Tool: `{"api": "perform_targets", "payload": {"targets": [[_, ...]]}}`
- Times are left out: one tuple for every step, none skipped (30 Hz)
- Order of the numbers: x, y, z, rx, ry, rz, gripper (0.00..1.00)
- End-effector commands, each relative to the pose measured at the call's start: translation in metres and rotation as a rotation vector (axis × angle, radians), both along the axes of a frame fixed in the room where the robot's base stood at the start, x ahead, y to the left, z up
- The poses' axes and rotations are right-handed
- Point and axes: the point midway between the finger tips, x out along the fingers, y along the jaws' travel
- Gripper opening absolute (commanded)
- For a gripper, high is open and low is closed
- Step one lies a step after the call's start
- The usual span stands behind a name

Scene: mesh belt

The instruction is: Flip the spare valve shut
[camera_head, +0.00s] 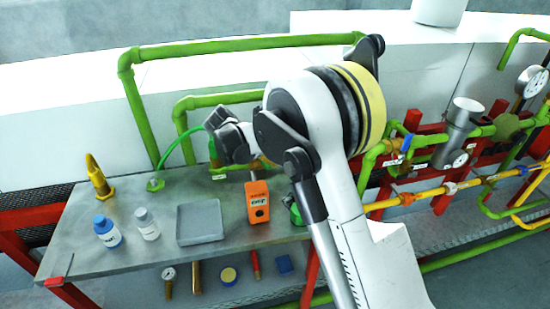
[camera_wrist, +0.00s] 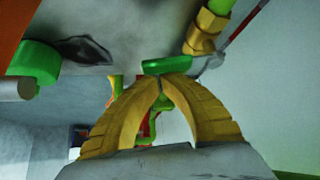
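In the wrist view the yellow curved fingers of my gripper (camera_wrist: 161,82) come together with their tips touching or nearly so. A green handle-like part (camera_wrist: 166,65) shows right at the tips, and more green shows between the fingers. I cannot tell whether the fingers pinch it. A brass fitting (camera_wrist: 203,32) with a green pipe is just to the right. In the head view my wrist is over the back of the bench by a green hose and upright green fitting (camera_head: 213,148); my fingers are not clear there. No label marks the spare valve, and its lever position is unclear.
Green pipes (camera_head: 240,44) arch behind my arm. Valves and yellow pipes (camera_head: 430,193) fill the right side.

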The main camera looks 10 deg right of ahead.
Motion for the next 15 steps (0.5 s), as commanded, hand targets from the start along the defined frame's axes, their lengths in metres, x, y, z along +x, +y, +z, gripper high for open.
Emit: {"api": "perform_targets", "payload": {"targets": [[0.000,0.000,0.000,0.000,0.000,0.000,0.00],[0.000,0.000,0.000,0.000,0.001,0.001,0.00],[0.001,0.000,0.000,0.000,0.000,0.001,0.00],[0.001,0.000,0.000,0.000,0.000,0.001,0.00],[0.002,0.000,0.000,0.000,0.000,0.001,0.00],[0.003,0.001,0.000,0.000,0.000,0.001,0.00],[0.004,0.001,0.000,0.000,0.000,0.001,0.00],[0.005,0.002,0.000,0.000,0.000,0.001,0.00],[0.007,0.002,0.000,0.000,0.000,0.002,0.00],[0.009,0.003,0.000,0.000,0.000,0.002,0.00],[0.010,0.003,0.000,0.000,0.000,0.002,0.00],[0.012,0.004,0.000,0.000,0.000,0.002,0.00],[0.013,0.005,0.000,0.000,0.000,0.003,0.00],[0.014,0.005,0.000,0.000,0.000,0.003,0.00],[0.015,0.005,0.000,0.000,0.000,0.003,0.00]]}}
